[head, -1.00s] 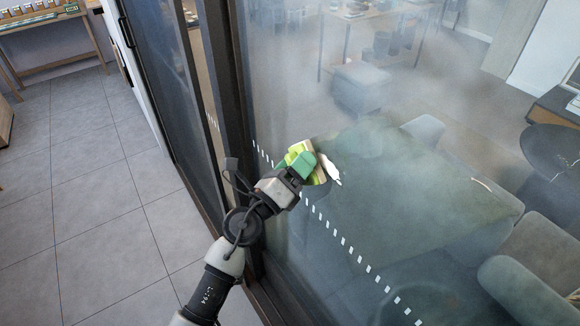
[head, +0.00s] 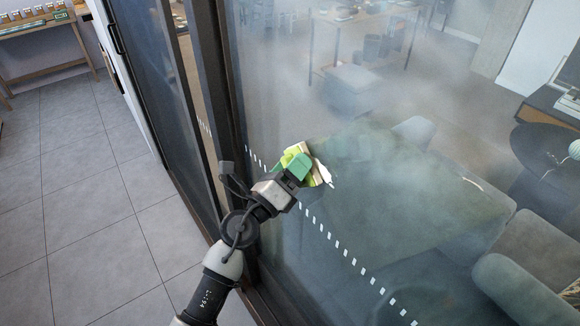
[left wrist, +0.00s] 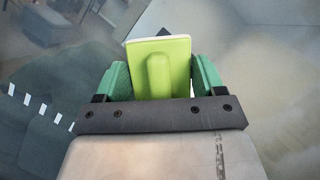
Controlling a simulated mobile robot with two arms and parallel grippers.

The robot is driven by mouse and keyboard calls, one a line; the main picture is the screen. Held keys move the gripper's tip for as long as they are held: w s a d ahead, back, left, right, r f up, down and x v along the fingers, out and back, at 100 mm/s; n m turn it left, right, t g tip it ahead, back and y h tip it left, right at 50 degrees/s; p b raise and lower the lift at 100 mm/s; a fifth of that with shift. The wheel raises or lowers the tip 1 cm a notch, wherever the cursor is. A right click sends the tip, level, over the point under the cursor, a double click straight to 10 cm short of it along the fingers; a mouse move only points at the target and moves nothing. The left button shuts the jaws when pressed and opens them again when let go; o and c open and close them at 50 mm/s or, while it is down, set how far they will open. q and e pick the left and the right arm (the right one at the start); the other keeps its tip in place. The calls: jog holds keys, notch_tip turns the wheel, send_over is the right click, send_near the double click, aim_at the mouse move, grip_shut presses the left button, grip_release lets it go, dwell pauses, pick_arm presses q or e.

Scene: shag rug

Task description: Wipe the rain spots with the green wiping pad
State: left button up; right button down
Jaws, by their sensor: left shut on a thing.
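My left gripper (head: 296,166) is shut on the green wiping pad (head: 313,175) and holds it at the glass pane (head: 420,200). In the left wrist view the lime-green pad (left wrist: 158,68) sits between the two green fingers (left wrist: 158,82), its raised grip between them. A pale edge of the pad faces the glass. I cannot tell for certain whether it touches. The pane looks hazy and fogged in its upper part, with a clearer, darker area right of the pad. No separate rain spots can be made out. My right gripper is not in view.
A dark door frame (head: 222,100) stands just left of my left arm. A row of white dashes (head: 340,244) runs down the glass. Behind it are grey chairs (head: 530,290) and a desk. Open tiled floor (head: 90,210) lies at left.

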aim_at(306, 183)
pick_arm(q)
jog(key=shift+w+d, duration=0.25)
jog(key=shift+d, duration=0.15)
jog(key=shift+s, duration=0.1)
jog(key=shift+s+d+r+p, duration=0.1)
jog(key=shift+s+d+p, duration=0.25)
jog(key=shift+s+p, duration=0.1)
jog(key=shift+s+d+p, duration=0.15)
jog(key=shift+s+d, duration=0.15)
jog(key=shift+s, duration=0.2)
jog(key=shift+s+d+p, duration=0.15)
jog(key=shift+s+d, duration=0.1)
jog(key=shift+s, duration=0.2)
jog(key=shift+s+d+p, duration=0.55)
jog(key=shift+s+d, duration=0.8)
jog(key=shift+s, duration=0.15)
jog(key=shift+w+a, duration=0.6)
jog(key=shift+w, duration=0.2)
jog(key=shift+w+a, duration=0.6)
jog(key=shift+w, duration=0.2)
jog(key=shift+w+a+b, duration=0.35)
jog(key=shift+w+a, duration=0.2)
jog(key=shift+w, duration=0.2)
jog(key=shift+w+a+b, duration=0.35)
jog(key=shift+w+a, duration=0.15)
jog(key=shift+w, duration=0.25)
